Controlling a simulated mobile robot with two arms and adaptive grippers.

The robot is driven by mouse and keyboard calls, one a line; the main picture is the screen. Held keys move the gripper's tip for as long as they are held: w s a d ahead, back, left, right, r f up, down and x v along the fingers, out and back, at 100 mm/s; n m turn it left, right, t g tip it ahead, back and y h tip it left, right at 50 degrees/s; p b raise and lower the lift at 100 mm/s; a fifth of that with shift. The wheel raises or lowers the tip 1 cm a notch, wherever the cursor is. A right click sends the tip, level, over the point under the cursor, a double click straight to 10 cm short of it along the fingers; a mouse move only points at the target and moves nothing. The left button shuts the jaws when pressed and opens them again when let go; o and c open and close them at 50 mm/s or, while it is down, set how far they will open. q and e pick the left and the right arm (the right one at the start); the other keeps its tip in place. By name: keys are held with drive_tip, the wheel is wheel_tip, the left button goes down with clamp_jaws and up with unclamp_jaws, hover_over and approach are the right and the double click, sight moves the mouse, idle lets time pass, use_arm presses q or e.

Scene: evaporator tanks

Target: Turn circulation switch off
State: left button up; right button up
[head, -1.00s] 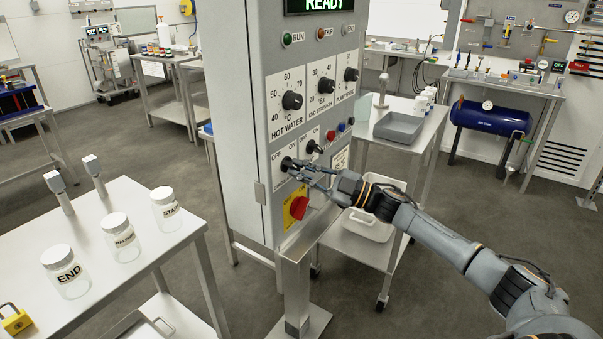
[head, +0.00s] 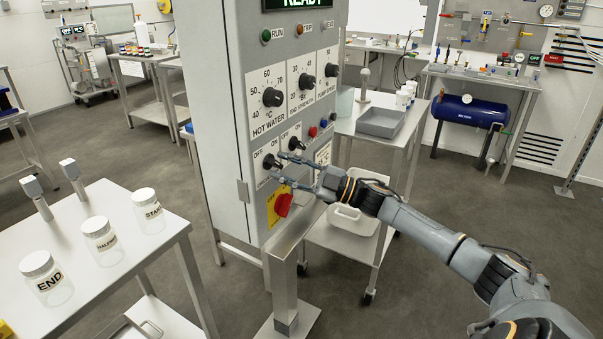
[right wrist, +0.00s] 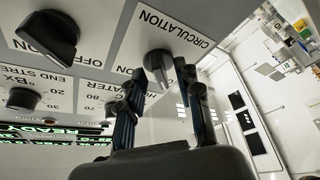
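The circulation switch is a black knob (head: 269,161) on the lower left plate of the grey control cabinet, with OFF and ON printed above it. It also shows in the right wrist view (right wrist: 158,62), beside the word CIRCULATION. Its exact pointing direction is hard to tell. My right gripper (head: 278,166) is open in front of the switch. My left gripper is not in view.
A second OFF/ON knob (head: 295,143) sits close at upper right, and a red rotary switch (head: 283,204) on yellow sits just below. Dials such as hot water (head: 272,97) are above. A steel post (head: 282,290) stands before the cabinet. A table with jars (head: 100,240) is at left.

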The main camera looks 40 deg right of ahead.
drive_tip(key=v, duration=1.1)
drive_tip(key=shift+s+d, duration=0.2)
drive_tip(key=shift+d, duration=0.05)
drive_tip(key=shift+f, duration=0.1)
